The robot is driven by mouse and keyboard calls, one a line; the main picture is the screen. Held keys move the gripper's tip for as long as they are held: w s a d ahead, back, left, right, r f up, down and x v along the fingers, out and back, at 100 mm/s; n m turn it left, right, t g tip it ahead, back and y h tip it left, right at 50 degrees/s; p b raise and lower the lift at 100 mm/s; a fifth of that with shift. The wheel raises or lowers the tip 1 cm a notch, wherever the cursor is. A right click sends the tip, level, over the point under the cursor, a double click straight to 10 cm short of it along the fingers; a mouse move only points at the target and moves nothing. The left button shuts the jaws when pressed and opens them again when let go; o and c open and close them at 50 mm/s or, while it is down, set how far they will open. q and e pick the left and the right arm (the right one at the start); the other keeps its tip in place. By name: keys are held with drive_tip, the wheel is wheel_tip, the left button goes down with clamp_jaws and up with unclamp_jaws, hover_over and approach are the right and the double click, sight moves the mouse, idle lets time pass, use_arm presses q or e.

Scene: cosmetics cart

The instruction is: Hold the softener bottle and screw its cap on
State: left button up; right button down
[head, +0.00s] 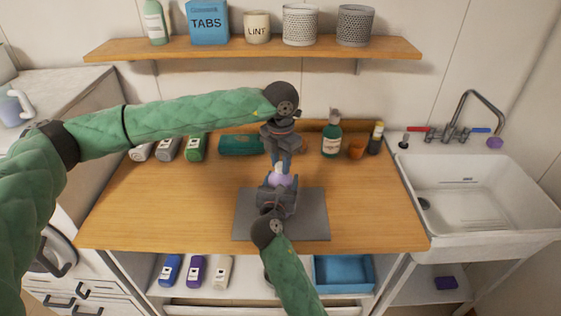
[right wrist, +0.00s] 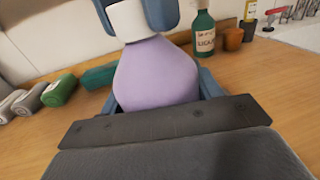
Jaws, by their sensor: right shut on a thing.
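The lilac softener bottle (right wrist: 155,75) stands upright over the grey mat (head: 315,225). It also shows in the head view (head: 279,181), partly hidden by my grippers. My right gripper (head: 278,187) is shut on the bottle, with its blue fingers on both sides of the body. The white cap (right wrist: 130,20) sits at the bottle's top; its threads are hidden. My left gripper (head: 281,163) points down from above, with its blue fingers on either side of the cap. I cannot tell whether they press on it.
A green bottle (head: 331,134), an amber jar (head: 356,148) and a dark bottle (head: 376,138) stand at the back right. Rolled towels (head: 195,148) and a teal box (head: 241,144) lie at the back left. A sink (head: 475,190) is on the right. The table's front left is clear.

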use_arm(q)
clamp_jaws()
drive_tip(key=o, duration=1.1)
unclamp_jaws()
drive_tip(key=shift+o, duration=0.2)
drive_tip(key=shift+r, duration=0.1)
wheel_tip(320, 180, up, 12)
drive_tip(key=shift+w, duration=0.1)
use_arm(e)
drive_tip(key=shift+c, duration=1.2)
unclamp_jaws()
